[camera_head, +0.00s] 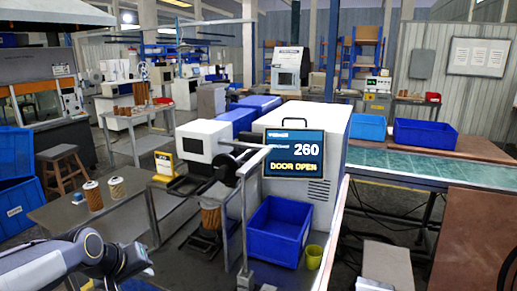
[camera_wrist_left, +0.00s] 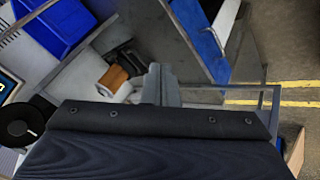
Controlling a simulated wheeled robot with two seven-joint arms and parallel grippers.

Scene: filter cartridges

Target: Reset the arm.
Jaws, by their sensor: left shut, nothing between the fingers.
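My left arm comes in at the lower left of the head view, and its gripper (camera_head: 136,264) is low beside the grey table, apart from the cartridges. In the left wrist view the fingers (camera_wrist_left: 160,82) are together with nothing between them. A brown cartridge (camera_wrist_left: 113,78) also shows in the left wrist view. My right gripper is not in view.
The grey table (camera_head: 60,212) and a wooden stool (camera_head: 62,172) are at left. Blue bins (camera_head: 425,134) sit by a green conveyor.

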